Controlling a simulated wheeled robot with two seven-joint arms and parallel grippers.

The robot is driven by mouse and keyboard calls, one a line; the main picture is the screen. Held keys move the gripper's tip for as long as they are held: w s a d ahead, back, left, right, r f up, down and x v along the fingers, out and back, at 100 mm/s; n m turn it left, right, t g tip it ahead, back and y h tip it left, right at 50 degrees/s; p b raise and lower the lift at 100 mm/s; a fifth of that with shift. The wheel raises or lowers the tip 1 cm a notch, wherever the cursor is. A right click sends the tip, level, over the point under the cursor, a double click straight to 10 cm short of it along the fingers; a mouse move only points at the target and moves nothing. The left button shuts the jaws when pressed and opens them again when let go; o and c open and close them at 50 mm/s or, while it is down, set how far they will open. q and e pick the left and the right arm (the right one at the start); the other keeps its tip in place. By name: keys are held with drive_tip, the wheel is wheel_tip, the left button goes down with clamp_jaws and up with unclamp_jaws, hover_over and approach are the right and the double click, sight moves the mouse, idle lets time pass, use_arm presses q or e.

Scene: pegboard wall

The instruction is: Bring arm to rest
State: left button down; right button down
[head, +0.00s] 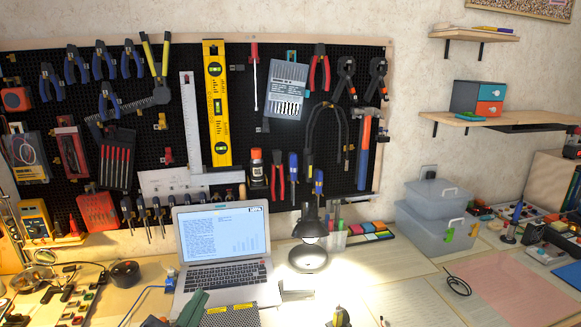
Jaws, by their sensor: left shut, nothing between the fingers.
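My left gripper (340,316) shows only as a small dark shape at the bottom edge in the head view, hard to tell from the desk items. It is shut and empty, in front of the black desk lamp (309,258). Most of my left arm is out of frame. My right gripper is not in view.
An open laptop (222,277) stands on the desk near a bright pool of lamplight. A pegboard (270,60) full of tools covers the wall behind. Clear plastic boxes (433,240) and a pink mat (515,287) are at right. Small parts clutter the left.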

use_arm(q)
drive_tip(key=s+a+f+n+g+y, duration=0.4)
drive_tip(key=a+f+n+g+y, duration=0.1)
drive_tip(key=f, duration=0.4)
drive_tip(key=s+a+f+n+g+h, duration=0.1)
drive_tip(key=s+f+n+g, duration=0.1)
drive_tip(key=s+f+g, duration=0.55)
drive_tip(key=s+a+f+n+g, duration=0.1)
drive_tip(key=s+f+g, duration=0.3)
drive_tip(key=s, duration=0.6)
wheel_tip(320, 180, down, 27)
drive_tip(key=s, duration=0.3)
drive_tip(key=s+a+f+g, duration=0.1)
drive_tip(key=s+a+f, duration=0.1)
drive_tip(key=s+f, duration=1.1)
drive_tip(key=shift+s+a+f, duration=0.3)
drive_tip(key=shift+s, duration=0.95)
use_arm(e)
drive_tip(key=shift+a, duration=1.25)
use_arm(q)
drive_tip(key=shift+g, duration=0.25)
